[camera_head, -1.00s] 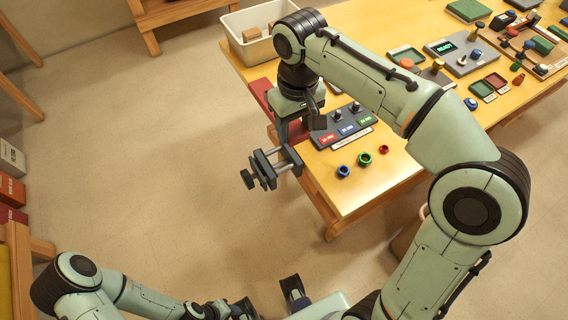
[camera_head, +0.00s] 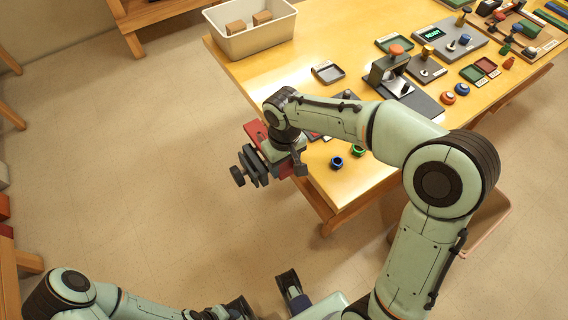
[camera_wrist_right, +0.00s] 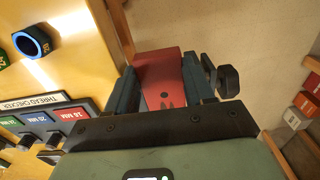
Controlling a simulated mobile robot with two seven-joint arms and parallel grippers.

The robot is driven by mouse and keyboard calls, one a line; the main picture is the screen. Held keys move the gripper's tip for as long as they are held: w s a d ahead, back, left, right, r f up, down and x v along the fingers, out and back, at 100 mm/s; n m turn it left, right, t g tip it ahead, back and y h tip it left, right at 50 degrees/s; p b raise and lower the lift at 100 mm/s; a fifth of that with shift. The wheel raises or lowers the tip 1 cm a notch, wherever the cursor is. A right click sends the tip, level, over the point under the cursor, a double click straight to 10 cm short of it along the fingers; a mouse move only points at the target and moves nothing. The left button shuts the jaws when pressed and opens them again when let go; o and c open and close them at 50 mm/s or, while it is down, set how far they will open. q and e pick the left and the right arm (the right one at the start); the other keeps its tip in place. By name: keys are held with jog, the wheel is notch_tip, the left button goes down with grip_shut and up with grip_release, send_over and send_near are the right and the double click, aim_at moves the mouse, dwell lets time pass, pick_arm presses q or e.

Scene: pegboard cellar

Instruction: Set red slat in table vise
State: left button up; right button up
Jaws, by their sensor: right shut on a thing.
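The red slat (camera_head: 256,132) is at the table's left edge, partly hidden under my right gripper (camera_head: 287,150). In the right wrist view the slat (camera_wrist_right: 160,72) lies between dark blocks, and my right gripper (camera_wrist_right: 162,98) is shut on it. The dark table vise (camera_head: 253,166) shows just left of the gripper in the head view. Its plates and screw knob (camera_wrist_right: 229,80) are right beside the slat in the wrist view. I cannot tell how deep the slat sits between the jaws. My left gripper (camera_head: 267,298) is low in the head view, its fingers apart and empty.
A thread checker (camera_wrist_right: 45,118) and a blue ring (camera_head: 337,162) lie on the table (camera_head: 290,80) near the gripper. A white bin (camera_head: 250,40) holds blocks at the far left corner. Fixtures and trays crowd the right side. The floor left of the vise is clear.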

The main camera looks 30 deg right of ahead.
jog(key=shift+f, duration=0.2)
jog(key=shift+f+b, duration=0.35)
jog(key=shift+f, duration=0.15)
jog(key=o, duration=1.1)
notch_tip(320, 180, up, 13)
jog(key=p, duration=0.3)
